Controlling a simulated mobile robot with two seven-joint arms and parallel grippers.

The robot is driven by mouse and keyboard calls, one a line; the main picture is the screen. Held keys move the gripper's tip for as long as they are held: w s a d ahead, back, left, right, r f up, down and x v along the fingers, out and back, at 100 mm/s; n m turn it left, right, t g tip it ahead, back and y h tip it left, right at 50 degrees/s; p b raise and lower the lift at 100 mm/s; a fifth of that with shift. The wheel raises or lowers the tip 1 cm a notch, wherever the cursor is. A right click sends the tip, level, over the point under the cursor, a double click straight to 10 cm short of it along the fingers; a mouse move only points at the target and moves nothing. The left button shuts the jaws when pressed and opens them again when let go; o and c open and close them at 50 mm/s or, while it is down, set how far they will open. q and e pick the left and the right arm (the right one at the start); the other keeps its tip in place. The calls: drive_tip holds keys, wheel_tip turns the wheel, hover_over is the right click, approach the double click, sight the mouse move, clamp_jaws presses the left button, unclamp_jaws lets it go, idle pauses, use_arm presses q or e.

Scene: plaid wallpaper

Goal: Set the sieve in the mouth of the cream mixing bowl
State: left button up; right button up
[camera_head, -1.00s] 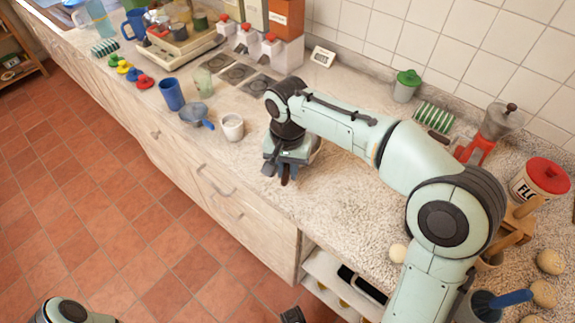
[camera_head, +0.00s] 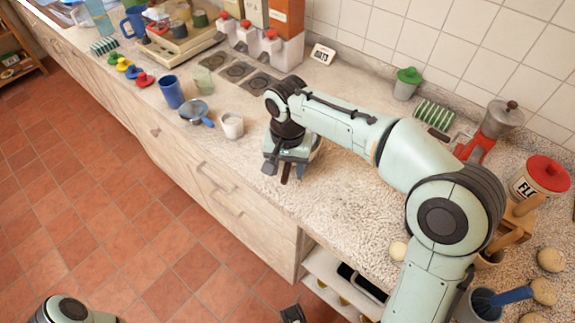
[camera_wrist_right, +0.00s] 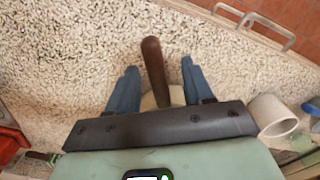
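A grey round utensil with a blue handle, which looks like the sieve (camera_head: 195,110), lies on the counter. A small cream vessel, which looks like the mixing bowl (camera_head: 232,126), stands upright just right of it, mouth up. The bowl also shows at the right of the right wrist view (camera_wrist_right: 272,116). My right gripper (camera_head: 284,172) is low over the counter, right of the bowl. Its blue fingers (camera_wrist_right: 157,82) are apart, with a brown handle (camera_wrist_right: 154,70) between them; neither visibly touches it. The handle's lower end is hidden. A dark part at the bottom edge may be my left gripper (camera_head: 292,315).
Dark square plates (camera_head: 238,72) lie behind the bowl. A green-lidded canister (camera_head: 406,84) and a red-lidded flour jar (camera_head: 541,178) stand to the right. The counter's front edge is close to my right gripper.

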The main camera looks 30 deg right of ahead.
wheel_tip(320, 180, up, 13)
drive_tip(key=p, duration=0.3)
drive_tip(key=shift+r, duration=0.2)
idle(0.7)
